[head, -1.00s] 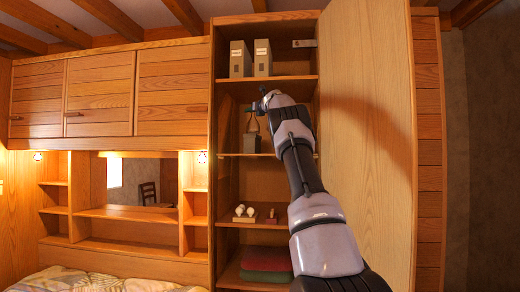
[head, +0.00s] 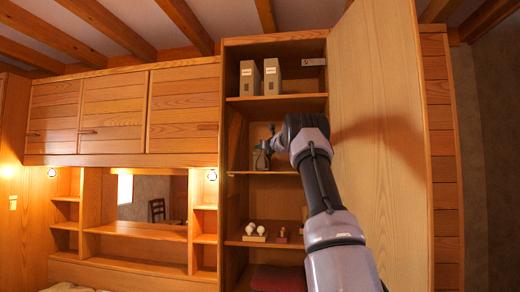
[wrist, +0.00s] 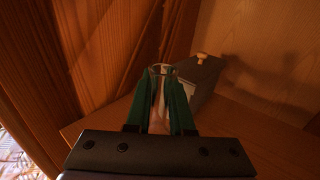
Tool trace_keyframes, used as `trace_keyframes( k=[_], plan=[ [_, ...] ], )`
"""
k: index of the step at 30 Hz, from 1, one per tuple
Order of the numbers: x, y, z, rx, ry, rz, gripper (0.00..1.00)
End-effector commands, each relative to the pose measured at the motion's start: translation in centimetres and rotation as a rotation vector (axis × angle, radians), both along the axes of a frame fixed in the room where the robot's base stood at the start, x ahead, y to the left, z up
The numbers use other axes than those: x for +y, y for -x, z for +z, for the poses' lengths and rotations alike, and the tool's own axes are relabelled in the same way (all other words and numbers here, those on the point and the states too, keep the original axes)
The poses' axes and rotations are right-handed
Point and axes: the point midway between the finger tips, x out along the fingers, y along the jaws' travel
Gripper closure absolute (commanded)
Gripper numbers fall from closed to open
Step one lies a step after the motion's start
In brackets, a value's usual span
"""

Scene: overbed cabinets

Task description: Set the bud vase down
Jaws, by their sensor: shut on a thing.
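In the wrist view, my gripper (wrist: 161,84) has its green fingers closed around the bud vase (wrist: 161,69). Only the vase's small round rim shows clearly at the fingertips; its lower part is mostly hidden. In the head view, my gripper (head: 266,145) is inside the tall open cabinet, low over the middle shelf (head: 282,172). The vase is too small there to tell apart from the gripper and the grey thing behind. I cannot tell whether its base touches the shelf.
A grey box with a pale knob (wrist: 203,62) stands close to the right of the fingers. Two grey files (head: 260,78) stand on the shelf above. Small white objects (head: 255,231) sit on the shelf below. The open door (head: 378,150) is at the right.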

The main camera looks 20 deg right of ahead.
Motion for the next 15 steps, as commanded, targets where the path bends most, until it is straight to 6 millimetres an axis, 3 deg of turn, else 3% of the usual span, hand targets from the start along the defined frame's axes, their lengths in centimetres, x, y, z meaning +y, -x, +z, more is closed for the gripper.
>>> trace_keyframes(
  k=[3, 4, 6, 15],
  plan=[
    [-0.01, 0.01, -0.22, 0.000, 0.000, 0.000, 1.00],
    [-0.01, -0.01, -0.27, 0.001, 0.000, 0.000, 0.72],
    [-0.01, -0.01, -0.25, 0.001, 0.001, 0.000, 0.49],
    [0.00, -0.01, -0.18, 0.000, 0.001, 0.000, 0.49]
  ],
)
